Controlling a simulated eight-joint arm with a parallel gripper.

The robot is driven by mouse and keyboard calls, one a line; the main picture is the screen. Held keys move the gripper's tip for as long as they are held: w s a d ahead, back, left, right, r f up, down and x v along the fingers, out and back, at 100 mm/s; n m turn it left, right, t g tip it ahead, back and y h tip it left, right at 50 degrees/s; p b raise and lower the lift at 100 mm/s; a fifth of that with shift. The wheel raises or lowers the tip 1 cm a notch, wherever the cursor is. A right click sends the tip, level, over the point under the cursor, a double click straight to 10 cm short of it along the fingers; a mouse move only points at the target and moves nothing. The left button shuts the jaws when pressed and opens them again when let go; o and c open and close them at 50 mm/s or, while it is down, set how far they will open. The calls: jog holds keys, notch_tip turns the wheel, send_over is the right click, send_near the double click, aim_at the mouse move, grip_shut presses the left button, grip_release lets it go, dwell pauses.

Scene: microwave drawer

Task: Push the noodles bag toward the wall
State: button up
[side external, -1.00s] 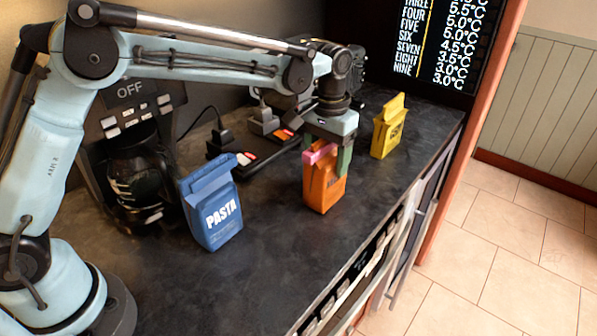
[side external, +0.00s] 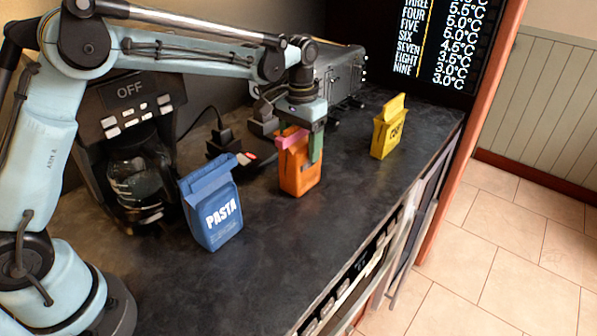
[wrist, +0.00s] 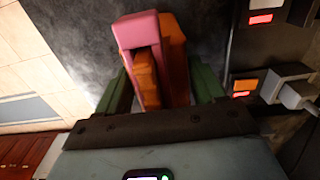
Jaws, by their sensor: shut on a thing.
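An orange bag (side external: 300,178) with a pink piece at its top stands upright on the dark counter in the side external view. Its label cannot be read, so I cannot confirm it is the noodles bag, though no other orange bag shows. My gripper (side external: 300,147) comes down from above and is shut on the bag's upper part, with green fingers on its sides. In the wrist view, the orange bag (wrist: 174,60) and its pink piece sit between the two green fingers (wrist: 165,88). The wall (side external: 285,30) is behind the counter, with a gap between it and the bag.
A blue PASTA bag (side external: 212,205) stands to the left and a yellow bag (side external: 389,128) to the right. A coffee maker (side external: 125,150) is at the back left. A power strip with plugs (side external: 240,155) lies behind the orange bag. The front counter (side external: 330,245) is clear.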

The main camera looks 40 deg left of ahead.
jog(key=o, duration=1.5)
jog(key=shift+o, duration=0.2)
jog(key=shift+r, duration=0.1)
notch_tip(320, 180, up, 12)
jog(key=shift+f, duration=0.1)
